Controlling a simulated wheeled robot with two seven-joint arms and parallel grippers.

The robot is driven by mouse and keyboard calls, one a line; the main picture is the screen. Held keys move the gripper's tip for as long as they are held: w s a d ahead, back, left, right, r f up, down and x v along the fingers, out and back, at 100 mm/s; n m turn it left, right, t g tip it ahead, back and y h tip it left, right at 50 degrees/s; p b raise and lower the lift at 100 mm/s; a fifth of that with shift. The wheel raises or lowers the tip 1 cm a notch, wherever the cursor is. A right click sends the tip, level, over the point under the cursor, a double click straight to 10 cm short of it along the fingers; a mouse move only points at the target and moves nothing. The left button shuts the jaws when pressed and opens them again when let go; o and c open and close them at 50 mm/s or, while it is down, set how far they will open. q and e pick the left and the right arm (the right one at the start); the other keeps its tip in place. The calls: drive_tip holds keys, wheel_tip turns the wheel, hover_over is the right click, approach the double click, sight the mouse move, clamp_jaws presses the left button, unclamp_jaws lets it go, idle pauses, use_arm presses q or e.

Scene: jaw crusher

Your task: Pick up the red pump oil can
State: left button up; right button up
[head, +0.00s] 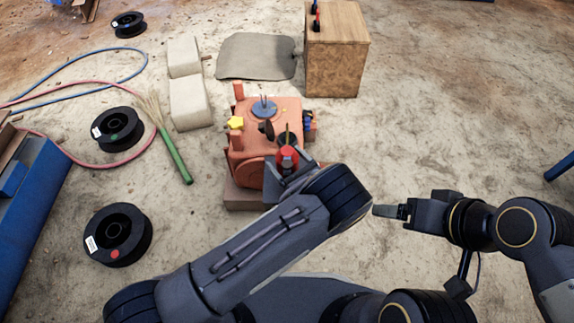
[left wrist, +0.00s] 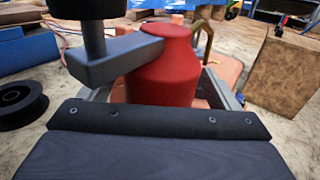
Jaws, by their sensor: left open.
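The red pump oil can (head: 288,154) stands on the orange machine block in the head view, with a dark top and a thin spout. In the left wrist view the can (left wrist: 168,72) is large and close, with a bent brass-coloured spout or handle behind it. My left gripper (head: 290,172) is open at the can, with its fingers near the can's sides.
A green-handled broom (head: 174,158), black spools (head: 118,234) and pale blocks (head: 189,102) lie left.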

use_arm(q)
drive_tip(key=shift+x, duration=0.8)
drive_tip(key=c, duration=1.2)
drive_tip(key=shift+c, duration=0.3)
